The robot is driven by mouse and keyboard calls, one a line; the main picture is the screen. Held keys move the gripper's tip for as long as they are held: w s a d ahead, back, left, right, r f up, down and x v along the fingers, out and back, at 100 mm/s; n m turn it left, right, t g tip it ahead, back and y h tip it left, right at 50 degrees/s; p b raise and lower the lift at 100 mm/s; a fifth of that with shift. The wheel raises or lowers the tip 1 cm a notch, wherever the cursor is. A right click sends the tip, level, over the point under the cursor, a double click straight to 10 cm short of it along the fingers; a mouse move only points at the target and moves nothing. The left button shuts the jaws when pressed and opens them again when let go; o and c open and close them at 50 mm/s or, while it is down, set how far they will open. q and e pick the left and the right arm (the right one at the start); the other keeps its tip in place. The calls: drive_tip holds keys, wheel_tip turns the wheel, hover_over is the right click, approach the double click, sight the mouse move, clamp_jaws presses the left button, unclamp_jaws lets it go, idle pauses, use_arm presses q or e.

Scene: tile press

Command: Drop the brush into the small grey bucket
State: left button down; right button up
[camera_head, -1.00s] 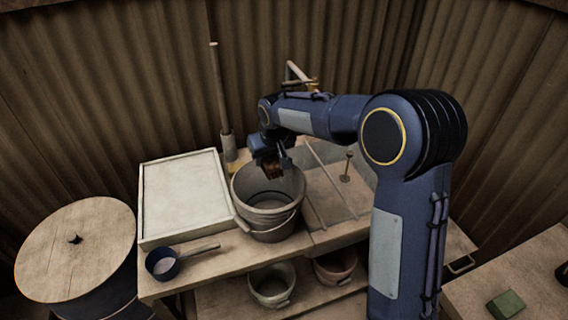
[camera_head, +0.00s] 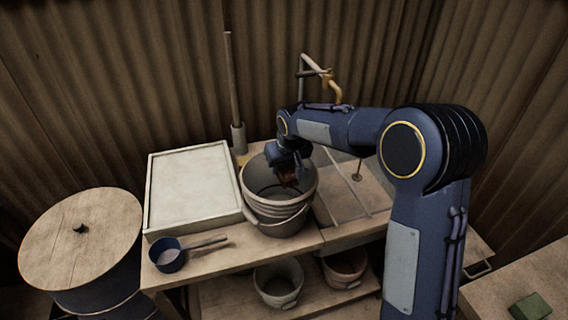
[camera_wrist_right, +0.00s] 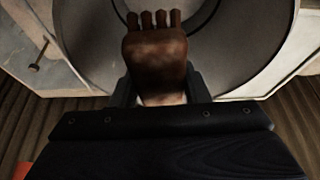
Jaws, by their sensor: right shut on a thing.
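My right gripper (camera_head: 290,160) hangs over the mouth of a grey bucket (camera_head: 282,218) on the bench. It is shut on the brush (camera_head: 287,174), which is brown. In the right wrist view, the brush (camera_wrist_right: 155,55) sits between the fingers of the gripper (camera_wrist_right: 158,92), with several stubby tufts pointing away from me. The round grey inside of the bucket (camera_wrist_right: 240,40) lies beyond it. A smaller grey bucket (camera_head: 278,284) stands on the shelf below the bench. My left gripper is not in view.
A pale framed tray (camera_head: 190,190) and a dark ladle (camera_head: 170,257) lie left of the bench bucket. A reddish bucket (camera_head: 345,268) stands on the lower shelf. A lidded drum (camera_head: 80,235) is at far left. A green block (camera_head: 530,306) lies at lower right.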

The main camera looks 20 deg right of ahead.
sight(288, 169)
drive_tip(key=o, duration=1.1)
drive_tip(key=shift+v, duration=3.95)
drive_tip(key=shift+s+d+r, duration=0.1)
drive_tip(key=shift+s+d, duration=0.05)
drive_tip(key=shift+s, duration=0.05)
drive_tip(key=s+d+r+m+y, duration=0.1)
drive_tip(key=s+d, duration=0.2)
drive_tip(key=s, duration=0.6)
drive_tip(key=s+d+r+m+y, duration=0.1)
drive_tip(key=s+d+y, duration=0.15)
drive_tip(key=s, duration=0.65)
drive_tip(key=s+a+f, duration=0.1)
drive_tip(key=s+f, duration=0.1)
drive_tip(key=s, duration=0.5)
drive_tip(key=s+a+f+t, duration=0.1)
drive_tip(key=s+f, duration=0.2)
drive_tip(key=s, duration=0.4)
drive_tip(key=shift+s+a+f+m, duration=0.2)
drive_tip(key=shift+a+f+m, duration=0.05)
drive_tip(key=shift+m, duration=0.15)
